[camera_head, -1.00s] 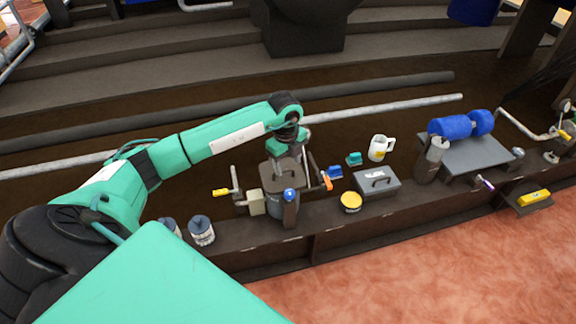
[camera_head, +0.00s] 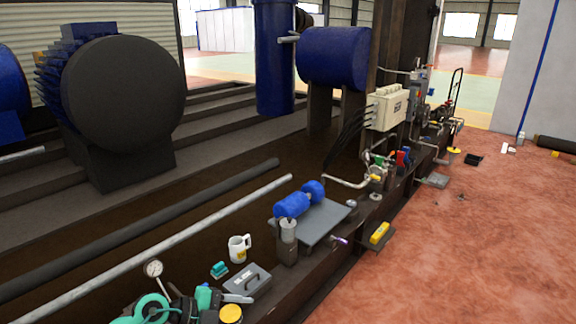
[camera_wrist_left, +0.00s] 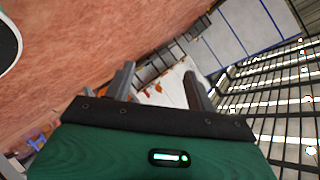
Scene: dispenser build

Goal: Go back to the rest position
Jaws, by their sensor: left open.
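My left gripper (camera_wrist_left: 160,86) shows in the left wrist view with its two grey fingers well apart. Nothing is between the fingers, and they point over reddish floor toward a bright hall wall and roof. In the head view, green and dark parts that look like my left arm and hand show low at the left bottom edge, mostly cut off. They are close to a yellow-topped tin (camera_head: 231,314) and a grey case (camera_head: 248,282); I cannot tell whether they touch. My right gripper is in neither view.
A white mug (camera_head: 239,248) and a small teal object (camera_head: 219,270) stand by the case. A round gauge (camera_head: 153,268) stands at lower left. A blue roller-like part (camera_head: 292,205) lies on a grey plate (camera_head: 322,226). The red floor (camera_head: 460,255) at right is mostly clear.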

